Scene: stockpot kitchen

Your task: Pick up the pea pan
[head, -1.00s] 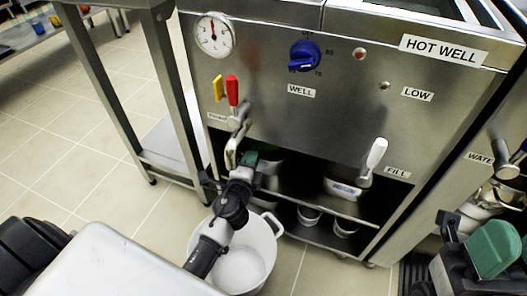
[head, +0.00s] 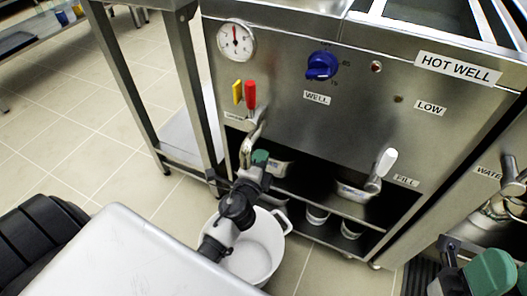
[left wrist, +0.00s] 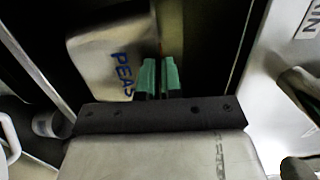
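The pea pan (left wrist: 103,52) is a pale metal pan marked PEAS in blue, at the upper left of the left wrist view. In the head view a pale pan part (head: 279,169) shows in the open bay beside my left gripper (head: 261,157). In the left wrist view the green fingertips of my left gripper (left wrist: 159,76) are close together at the pan's right edge. They look shut on its thin rim. The pan's far side is hidden. My right gripper (head: 490,272) shows in part at the lower right, and its opening is unclear.
The hot well cabinet (head: 300,120) stands ahead. A lever with a white handle (head: 387,163) hangs over the bay, beside another pan (head: 352,191). A white pot (head: 252,258) is on the floor below my left arm. A steel table leg (head: 125,85) is at left.

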